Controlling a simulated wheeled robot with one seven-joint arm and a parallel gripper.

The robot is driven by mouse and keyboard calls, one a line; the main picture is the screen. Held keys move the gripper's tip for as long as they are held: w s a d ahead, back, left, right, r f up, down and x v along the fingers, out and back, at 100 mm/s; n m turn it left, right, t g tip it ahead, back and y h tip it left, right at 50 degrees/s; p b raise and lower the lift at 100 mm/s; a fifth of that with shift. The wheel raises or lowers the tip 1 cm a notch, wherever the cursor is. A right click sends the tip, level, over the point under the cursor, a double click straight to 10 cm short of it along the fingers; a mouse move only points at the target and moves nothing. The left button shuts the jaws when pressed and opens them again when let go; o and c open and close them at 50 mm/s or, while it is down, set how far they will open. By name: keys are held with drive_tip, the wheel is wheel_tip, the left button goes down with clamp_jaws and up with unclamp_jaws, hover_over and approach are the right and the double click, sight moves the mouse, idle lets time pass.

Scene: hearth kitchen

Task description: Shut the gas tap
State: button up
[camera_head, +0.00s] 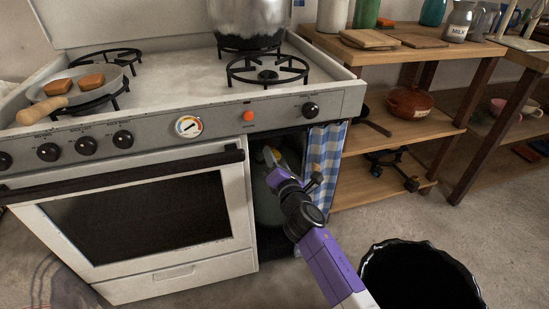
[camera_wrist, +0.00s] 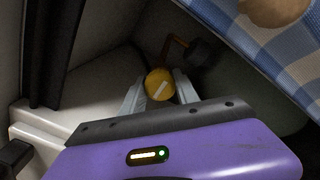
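The gas tap (camera_wrist: 160,84) is a round yellow knob with a pale bar mark set at a slant, seen in the wrist view. It sits in the dark cupboard space to the right of the oven. A greenish gas cylinder (camera_wrist: 243,120) is partly visible behind my gripper. My gripper (camera_wrist: 160,90) reaches into this space, with one grey finger on each side of the knob. I cannot tell whether the fingers press on it. In the head view my gripper (camera_head: 272,158) is small and the tap is mostly hidden.
A blue checked curtain (camera_head: 325,155) hangs at the opening's right edge. The white stove (camera_head: 150,215) borders the left. A pan (camera_head: 70,90) and a pot (camera_head: 248,22) stand on top. Wooden shelves (camera_head: 390,140) stand to the right. A black bin (camera_head: 366,285) stands on the floor.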

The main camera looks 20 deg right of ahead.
drive_tip(key=shift+m, duration=0.4)
clamp_jaws()
drive_tip(key=m, duration=0.3)
drive_tip(key=shift+m, duration=0.4)
drive_tip(key=m, duration=0.4)
drive_tip(key=shift+f+m+b, duration=0.1)
drive_tip(key=shift+m+b, duration=0.2)
drive_tip(key=shift+b, duration=0.05)
drive_tip(key=m, duration=0.8)
drive_tip(key=shift+m+b, duration=0.3)
drive_tip(key=shift+b, duration=0.1)
drive_tip(key=o, duration=1.2)
unclamp_jaws()
drive_tip(key=shift+s, duration=0.1)
